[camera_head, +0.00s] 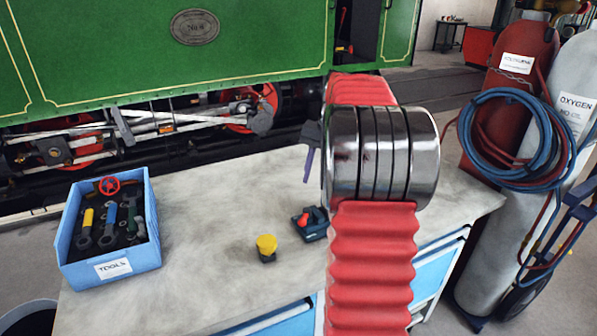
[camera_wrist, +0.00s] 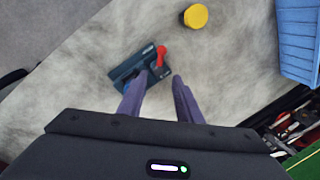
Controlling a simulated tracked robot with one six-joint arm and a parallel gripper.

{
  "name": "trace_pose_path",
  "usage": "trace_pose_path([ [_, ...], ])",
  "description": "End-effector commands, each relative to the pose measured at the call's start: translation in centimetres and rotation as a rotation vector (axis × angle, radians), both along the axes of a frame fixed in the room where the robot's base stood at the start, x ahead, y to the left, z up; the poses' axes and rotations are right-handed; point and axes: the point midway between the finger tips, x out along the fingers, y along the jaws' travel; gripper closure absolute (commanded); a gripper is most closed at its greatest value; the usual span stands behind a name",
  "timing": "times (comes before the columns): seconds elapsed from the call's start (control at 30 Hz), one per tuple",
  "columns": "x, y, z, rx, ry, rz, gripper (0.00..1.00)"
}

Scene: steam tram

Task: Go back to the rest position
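My gripper (camera_wrist: 158,84) shows two purple fingers standing apart with nothing held between them in the wrist view. In the head view, a purple finger of it hangs left of my chrome arm joint, above the workbench (camera_head: 205,195). Below the fingers, a dark teal device with a red lever (camera_wrist: 140,68) lies on the bench top. The device also shows in the head view (camera_head: 313,231), just left of my red arm sleeve. The fingers appear to be above it and apart from it. Part of the bench is hidden behind my arm.
A yellow-capped knob (camera_head: 267,244) stands near the device. A blue tools bin (camera_head: 113,268) holds several tools at the bench's left. Gas cylinders (camera_head: 570,85) with coiled hoses (camera_head: 515,120) stand at the right. The green tram (camera_head: 95,50) is behind. Bare bench lies between bin and knob.

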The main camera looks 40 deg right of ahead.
Motion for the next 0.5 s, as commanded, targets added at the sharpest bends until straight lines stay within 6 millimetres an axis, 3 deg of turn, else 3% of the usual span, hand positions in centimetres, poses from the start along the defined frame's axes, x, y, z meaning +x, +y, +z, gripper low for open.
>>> trace_pose_path([
  [0.37, 0.3, -0.4, 0.0, -0.018, -0.013, 0.013, 0.68],
  [0.5, -0.5, -0.3, -2.3, -0.028, 0.006, 0.034, 0.68],
])
